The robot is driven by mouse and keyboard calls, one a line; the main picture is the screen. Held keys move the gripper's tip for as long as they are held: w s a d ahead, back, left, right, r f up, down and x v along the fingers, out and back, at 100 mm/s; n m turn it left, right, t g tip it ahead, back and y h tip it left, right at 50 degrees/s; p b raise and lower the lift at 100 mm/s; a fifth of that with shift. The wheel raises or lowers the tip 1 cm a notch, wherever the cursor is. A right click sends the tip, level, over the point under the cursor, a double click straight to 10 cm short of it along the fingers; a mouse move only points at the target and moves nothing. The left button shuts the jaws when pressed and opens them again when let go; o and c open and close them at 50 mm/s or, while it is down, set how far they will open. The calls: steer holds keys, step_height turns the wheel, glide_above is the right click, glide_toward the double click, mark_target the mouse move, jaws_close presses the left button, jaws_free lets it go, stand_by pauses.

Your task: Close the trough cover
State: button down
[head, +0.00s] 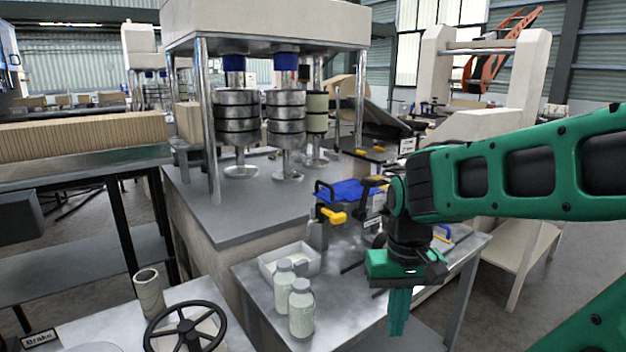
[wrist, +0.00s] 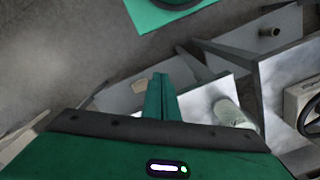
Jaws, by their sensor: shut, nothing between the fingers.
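A blue panel (head: 340,192) with a black handle beside it sits at the back of the steel side table, left of my arm. It may be the trough cover; my wrist partly hides what lies around it, and I cannot tell how far open it stands. My gripper (head: 397,331) points down over the right part of the table, in front of and to the right of the blue panel and apart from it. Its green fingers are together and empty. They also show in the wrist view (wrist: 160,80), where the blue panel is not seen.
Two pale bottles (head: 301,308) and a white tray (head: 290,262) stand on the steel table (head: 256,292). A yellow-ended lever (head: 333,215) sticks out before the blue panel. A black handwheel (head: 186,328) is at front left. A press with stacked rollers (head: 238,118) rises behind.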

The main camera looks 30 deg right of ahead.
steer(key=w+d+r+n+t+h, duration=0.1)
steer(key=w+d+r+h, duration=0.1)
steer(key=w+r, duration=0.4)
steer(key=w+d+r+n+t+h, duration=0.1)
steer(key=w+d+r, duration=0.2)
steer(key=w+r, duration=0.3)
steer(key=w+a+r+n+t+h, duration=0.15)
steer(key=w+a+r, duration=0.25)
steer(key=w+r, duration=0.4)
steer(key=w+a+r+n+t+h, duration=0.1)
steer(key=w+a+r+n, duration=0.15)
steer(key=w+r, duration=0.6)
steer(key=d+x, duration=0.1)
steer(key=x, duration=1.3)
steer(key=shift+w+r, duration=0.2)
steer(key=shift+w, duration=0.3)
